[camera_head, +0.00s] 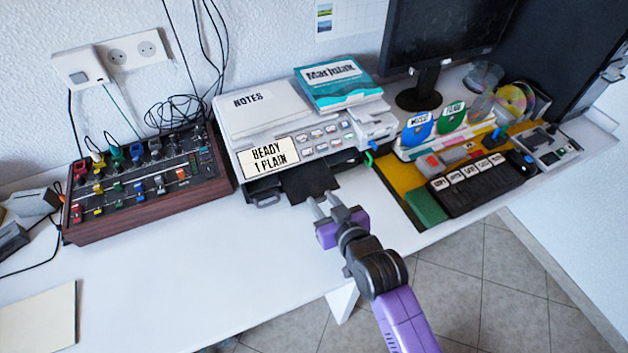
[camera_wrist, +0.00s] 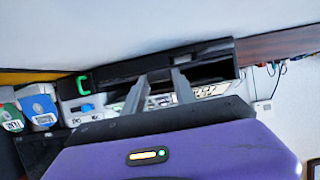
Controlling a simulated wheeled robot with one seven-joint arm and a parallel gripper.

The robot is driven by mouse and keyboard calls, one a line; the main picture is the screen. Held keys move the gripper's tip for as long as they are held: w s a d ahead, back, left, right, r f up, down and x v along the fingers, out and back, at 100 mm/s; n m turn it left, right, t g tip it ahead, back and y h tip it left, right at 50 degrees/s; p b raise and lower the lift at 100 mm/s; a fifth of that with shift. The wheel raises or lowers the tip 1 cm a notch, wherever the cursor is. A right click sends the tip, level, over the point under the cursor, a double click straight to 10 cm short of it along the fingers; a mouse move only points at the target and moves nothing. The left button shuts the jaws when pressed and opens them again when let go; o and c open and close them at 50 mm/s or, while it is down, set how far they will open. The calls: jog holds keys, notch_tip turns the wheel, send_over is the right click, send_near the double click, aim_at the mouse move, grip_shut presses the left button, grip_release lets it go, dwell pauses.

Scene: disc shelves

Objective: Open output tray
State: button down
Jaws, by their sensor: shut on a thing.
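The printer (camera_head: 300,128) stands at the back of the desk, with a panel reading "READY 1 PLAIN". Its black output tray (camera_head: 306,180) sticks out of the lower front as a dark flap. My gripper (camera_head: 320,197) is at the tray's front edge, its two grey fingers slightly apart and shut on it. In the wrist view my gripper (camera_wrist: 158,76) points at a dark bar of the printer's front, which looks like the tray (camera_wrist: 205,54). The exact contact between fingertips and tray is too small to make out.
A mixer box (camera_head: 145,190) with coloured knobs stands left of the printer. A yellow board (camera_head: 403,172) with a keypad (camera_head: 476,185) and disc holders lies to the right. A monitor (camera_head: 440,35) stands behind.

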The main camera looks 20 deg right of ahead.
jog(key=s+p, duration=0.1)
jog(key=s, duration=0.9)
jog(key=shift+s+r+p, duration=0.1)
jog(key=shift+s+p, duration=0.1)
jog(key=shift+p, duration=0.15)
jog(key=c, duration=1)
grip_release()
jog(key=shift+s, duration=0.35)
jog(key=v, duration=0.6)
jog(key=shift+s+r, duration=0.2)
jog(key=shift+s, duration=0.05)
jog(key=shift+s+r, duration=0.15)
jog(key=shift+s, duration=0.05)
